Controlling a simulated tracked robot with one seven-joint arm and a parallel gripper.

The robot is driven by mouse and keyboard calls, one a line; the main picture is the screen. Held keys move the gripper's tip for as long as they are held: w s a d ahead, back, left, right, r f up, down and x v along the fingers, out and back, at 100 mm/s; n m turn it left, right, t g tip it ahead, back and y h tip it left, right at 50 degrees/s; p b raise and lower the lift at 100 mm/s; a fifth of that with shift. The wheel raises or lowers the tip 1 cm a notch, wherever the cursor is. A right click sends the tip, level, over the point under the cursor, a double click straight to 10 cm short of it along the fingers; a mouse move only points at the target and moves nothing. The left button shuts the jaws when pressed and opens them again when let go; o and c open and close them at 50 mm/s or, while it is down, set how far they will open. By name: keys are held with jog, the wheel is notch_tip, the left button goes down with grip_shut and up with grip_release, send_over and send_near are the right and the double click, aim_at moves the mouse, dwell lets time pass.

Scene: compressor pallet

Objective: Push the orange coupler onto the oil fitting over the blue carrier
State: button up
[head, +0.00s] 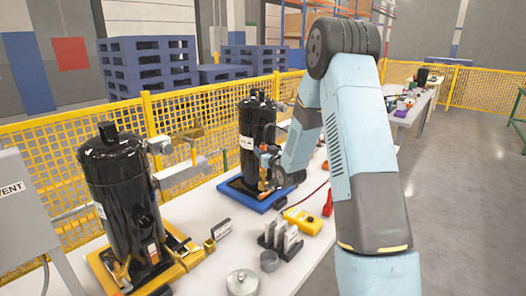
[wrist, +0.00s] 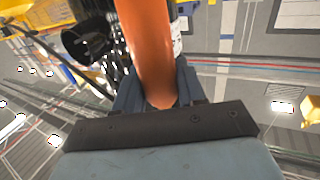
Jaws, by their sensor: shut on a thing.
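The orange coupler (wrist: 152,50) fills the upper middle of the wrist view, and my gripper (wrist: 158,98) is shut on its near end. In the head view my gripper (head: 268,160) is at the right side of the rear black compressor (head: 250,125). This compressor stands upright on the blue carrier (head: 236,196). The coupler is too small and covered to make out in the head view. I cannot make out the oil fitting, nor whether the coupler touches it. Black parts show beside and behind the coupler in the wrist view.
A second black compressor (head: 120,190) stands on a yellow carrier (head: 185,262) at the front left. A yellow meter (head: 302,221), a grey block rack (head: 280,240) and a round metal pot (head: 242,283) lie on the white table. A yellow fence (head: 215,128) runs behind.

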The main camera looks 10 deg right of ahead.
jog(key=shift+f, duration=0.8)
jog(key=o, duration=1.3)
jog(key=shift+s+d, duration=0.1)
jog(key=shift+s, duration=0.05)
jog(key=v, duration=1.3)
jog(key=shift+s, duration=0.25)
